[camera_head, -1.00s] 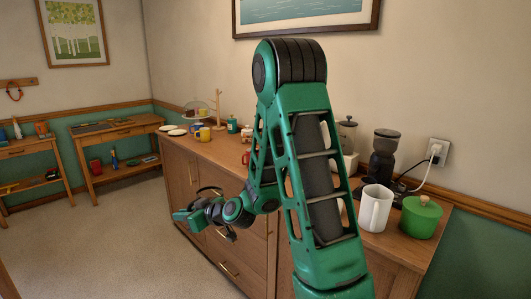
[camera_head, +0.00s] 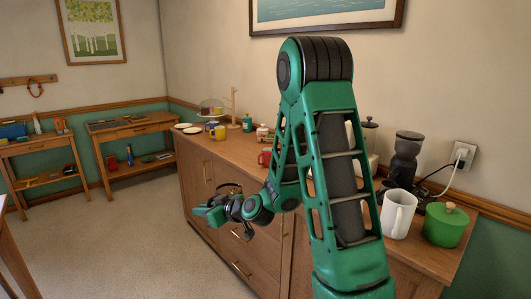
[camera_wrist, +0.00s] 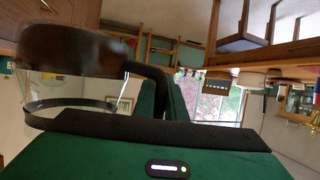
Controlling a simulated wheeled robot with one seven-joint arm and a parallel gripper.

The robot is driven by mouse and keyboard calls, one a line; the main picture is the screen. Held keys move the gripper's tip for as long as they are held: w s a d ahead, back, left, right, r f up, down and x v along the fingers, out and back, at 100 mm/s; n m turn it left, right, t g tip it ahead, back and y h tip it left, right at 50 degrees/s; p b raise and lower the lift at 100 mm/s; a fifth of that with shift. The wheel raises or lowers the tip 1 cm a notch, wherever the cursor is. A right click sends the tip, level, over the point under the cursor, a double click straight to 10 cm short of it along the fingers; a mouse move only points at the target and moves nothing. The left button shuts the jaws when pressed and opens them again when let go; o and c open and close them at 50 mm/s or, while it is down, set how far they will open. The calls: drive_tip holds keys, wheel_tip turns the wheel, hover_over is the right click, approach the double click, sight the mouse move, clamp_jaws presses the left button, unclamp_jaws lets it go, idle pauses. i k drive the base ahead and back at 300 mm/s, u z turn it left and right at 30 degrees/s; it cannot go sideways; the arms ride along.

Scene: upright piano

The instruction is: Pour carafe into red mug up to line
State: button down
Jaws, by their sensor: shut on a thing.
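My gripper (camera_head: 212,212) is low in front of the sideboard, left of my arm's upper links. In the wrist view it is shut on the dark handle of the carafe (camera_wrist: 70,52). In the head view only a dark, curved part of the carafe (camera_head: 231,187) shows. The red mug (camera_head: 264,157) stands on the sideboard behind my arm, partly hidden and well apart from the carafe. Its line cannot be seen.
The wooden sideboard (camera_head: 225,150) also bears a yellow mug (camera_head: 220,133), a white pitcher (camera_head: 398,214), a green pot (camera_head: 446,225) and a dark grinder (camera_head: 405,158). Low tables (camera_head: 133,128) stand along the far left wall. The floor (camera_head: 130,235) left of the sideboard is clear.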

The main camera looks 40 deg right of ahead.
sight(266, 158)
drive_tip(key=i, duration=0.95)
